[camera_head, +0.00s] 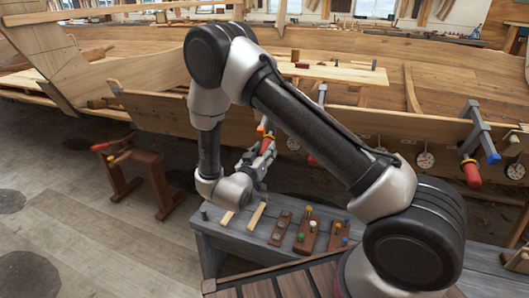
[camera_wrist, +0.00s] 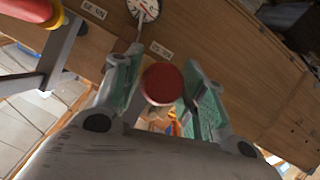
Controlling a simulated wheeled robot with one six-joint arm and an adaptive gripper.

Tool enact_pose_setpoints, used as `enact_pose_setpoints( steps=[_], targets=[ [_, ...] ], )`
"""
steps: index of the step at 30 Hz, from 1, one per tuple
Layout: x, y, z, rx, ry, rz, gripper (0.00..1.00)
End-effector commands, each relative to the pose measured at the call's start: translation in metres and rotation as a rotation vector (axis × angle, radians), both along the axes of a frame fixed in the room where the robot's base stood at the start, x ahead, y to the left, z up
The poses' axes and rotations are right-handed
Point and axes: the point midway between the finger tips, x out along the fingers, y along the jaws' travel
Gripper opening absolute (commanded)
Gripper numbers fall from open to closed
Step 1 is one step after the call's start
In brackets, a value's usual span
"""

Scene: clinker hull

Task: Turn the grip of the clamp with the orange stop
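The clamp with the orange stop (camera_head: 261,129) is at the hull's plank edge, partly behind my arm in the head view. Its red grip (camera_wrist: 162,84) shows end-on in the wrist view, and a bit of orange (camera_wrist: 174,128) shows below it. My gripper (camera_head: 262,153) is at this clamp. In the wrist view my gripper (camera_wrist: 163,80) has one finger on each side of the red grip, close to it. I cannot tell whether the fingers press on it.
A clamp with a blue stop (camera_head: 494,158) hangs at the right. Another clamp (camera_wrist: 55,50) with a red and yellow grip is close by at the wrist view's upper left. Round dials (camera_head: 425,159) line the plank. A grey bench (camera_head: 215,236) holding wooden blocks stands below my gripper.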

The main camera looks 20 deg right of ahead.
Motion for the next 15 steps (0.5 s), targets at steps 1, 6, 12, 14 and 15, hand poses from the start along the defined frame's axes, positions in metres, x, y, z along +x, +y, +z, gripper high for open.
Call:
enact_pose_setpoints(
  steps=[1, 6, 12, 14, 15],
  targets=[
    [-0.0001, 0.0001, 0.0000, 0.000, 0.000, 0.000, 0.26],
    [-0.0002, 0.0000, 0.0000, 0.000, 0.000, 0.000, 0.09],
    [-0.0003, 0.0000, 0.0001, 0.016, -0.009, 0.008, 0.09],
    [-0.0005, -0.0002, 0.0000, 0.029, -0.018, 0.015, 0.09],
    [-0.0008, -0.0003, 0.0000, 0.041, -0.025, 0.020, 0.09]
  ],
)
